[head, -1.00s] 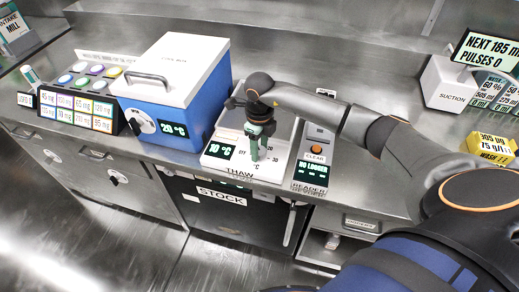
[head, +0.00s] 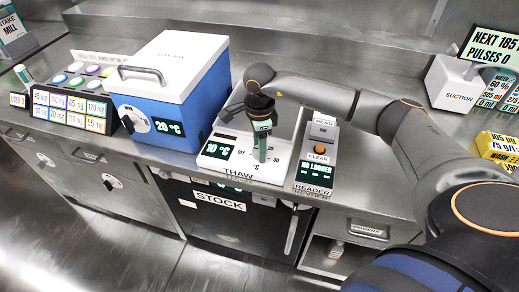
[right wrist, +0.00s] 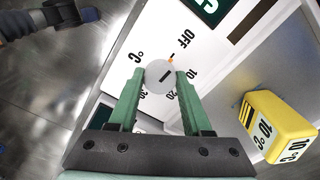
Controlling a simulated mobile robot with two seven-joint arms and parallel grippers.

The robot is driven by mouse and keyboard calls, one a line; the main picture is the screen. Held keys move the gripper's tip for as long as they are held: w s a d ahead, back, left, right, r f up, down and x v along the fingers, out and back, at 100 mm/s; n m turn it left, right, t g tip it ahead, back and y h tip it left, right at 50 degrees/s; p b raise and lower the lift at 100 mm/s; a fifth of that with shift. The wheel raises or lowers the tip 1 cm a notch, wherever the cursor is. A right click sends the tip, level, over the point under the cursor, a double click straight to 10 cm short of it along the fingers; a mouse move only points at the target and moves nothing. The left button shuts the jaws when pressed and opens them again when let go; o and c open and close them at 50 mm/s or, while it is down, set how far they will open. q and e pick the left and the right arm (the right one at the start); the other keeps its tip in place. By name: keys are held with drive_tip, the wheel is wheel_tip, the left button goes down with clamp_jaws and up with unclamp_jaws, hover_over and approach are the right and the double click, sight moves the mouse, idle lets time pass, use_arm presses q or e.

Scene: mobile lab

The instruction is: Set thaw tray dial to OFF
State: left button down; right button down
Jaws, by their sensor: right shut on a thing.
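The thaw tray panel (head: 215,160) is white, right of the blue box, and its display (head: 217,149) reads 10 °C. My right gripper (head: 262,158) points down at the panel and hides the dial in the head view. In the right wrist view the round grey dial (right wrist: 160,76) sits between the two green fingertips, and the right gripper (right wrist: 159,82) is shut on it. The dial has a black line. A small orange mark (right wrist: 170,60) at its edge lies between the printed OFF (right wrist: 162,39) and 10. My left gripper is not in view.
A blue box (head: 175,95) with its own dial and 20 °C display stands left. The reader (head: 318,160) stands close on the right. A yellow block (right wrist: 275,127) marked 10 °C shows in the right wrist view. A suction unit (head: 455,88) stands farther right.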

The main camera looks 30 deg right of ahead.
drive_tip(key=shift+r+n, duration=0.1)
drive_tip(key=shift+n, duration=0.3)
drive_tip(key=shift+c, duration=1.7)
unclamp_jaws()
wheel_tip(320, 180, up, 12)
drive_tip(key=shift+r+b, duration=0.25)
drive_tip(key=shift+b, duration=0.1)
